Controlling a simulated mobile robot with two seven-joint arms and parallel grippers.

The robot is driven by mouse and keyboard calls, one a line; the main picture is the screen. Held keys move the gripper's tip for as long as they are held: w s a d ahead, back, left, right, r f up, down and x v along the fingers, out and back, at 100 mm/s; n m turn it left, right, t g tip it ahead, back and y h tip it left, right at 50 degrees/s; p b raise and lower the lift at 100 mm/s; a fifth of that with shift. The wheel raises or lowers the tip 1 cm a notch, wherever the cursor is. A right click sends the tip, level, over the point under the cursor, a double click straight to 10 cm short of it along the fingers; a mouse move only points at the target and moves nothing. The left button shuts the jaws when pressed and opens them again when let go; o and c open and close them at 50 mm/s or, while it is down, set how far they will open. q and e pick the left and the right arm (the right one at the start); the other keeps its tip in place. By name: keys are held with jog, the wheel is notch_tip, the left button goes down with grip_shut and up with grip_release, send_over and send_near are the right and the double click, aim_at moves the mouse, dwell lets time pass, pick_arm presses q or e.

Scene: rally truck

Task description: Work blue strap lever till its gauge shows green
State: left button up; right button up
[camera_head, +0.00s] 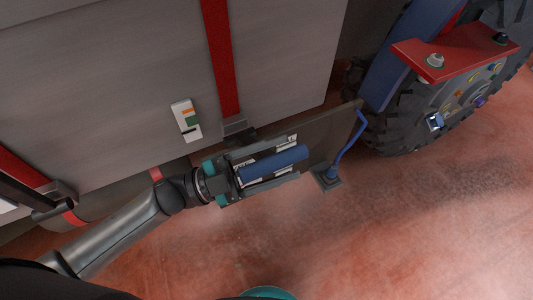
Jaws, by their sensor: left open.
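The blue strap lever (275,163) shows as a thick blue handle low on the truck's side, below a red strap (218,55). My left gripper (287,160) comes in from the left with its jaws open, one finger above and one below the blue handle. I cannot tell whether the fingers touch it. The lever's base is hidden by the gripper. The gauge (186,120) is a small white plate on the grey side panel, up and left of the gripper, with orange, green and black marks. Its reading is too small to tell. My right gripper is not in view.
A bent blue rod on a foot plate (327,179) stands just right of the gripper. A large tyre (400,135) with a red bracket (430,58) is at the upper right. A second red strap (22,170) is at the left. The reddish floor (400,230) is clear.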

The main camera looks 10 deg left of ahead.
pick_arm(q)
jog(key=b+v, duration=0.3)
jog(key=v, duration=1.2)
jog(key=shift+a+f, duration=0.1)
jog(key=w+a+f+n+t+y+b, duration=0.1)
jog(key=w+a+f+n+t+y, duration=0.15)
jog(key=f+n+y, duration=0.4)
jog(key=w+a+f+n+t+y+b, duration=0.1)
jog(key=w+a+f+n+t+y, duration=0.15)
jog(key=f, duration=0.75)
jog(key=w+a+f+n+t+y+b, duration=0.1)
jog(key=a+f+n+t+y, duration=0.25)
jog(key=f, duration=0.55)
jog(key=s+a+f+n+g+y+b, duration=0.1)
jog(key=s+f+n+g+y, duration=0.2)
jog(key=f, duration=0.5)
jog(key=s+f+n+g+y+b, duration=0.1)
jog(key=s+f+n+g+y, duration=0.15)
jog(key=s+f, duration=0.45)
jog(key=s+d+f+n+g+y+b, duration=0.1)
jog(key=s+d+f+g, duration=0.2)
jog(key=s+f, duration=0.4)
jog(key=s+d+f+n+g+y+b, duration=0.1)
jog(key=s+d+f+g, duration=0.3)
jog(key=s, duration=0.7)
notch_tip(320, 180, down, 3)
jog(key=shift+s+f+g, duration=0.1)
jog(key=shift+s+g, duration=0.05)
jog(key=shift+g, duration=0.85)
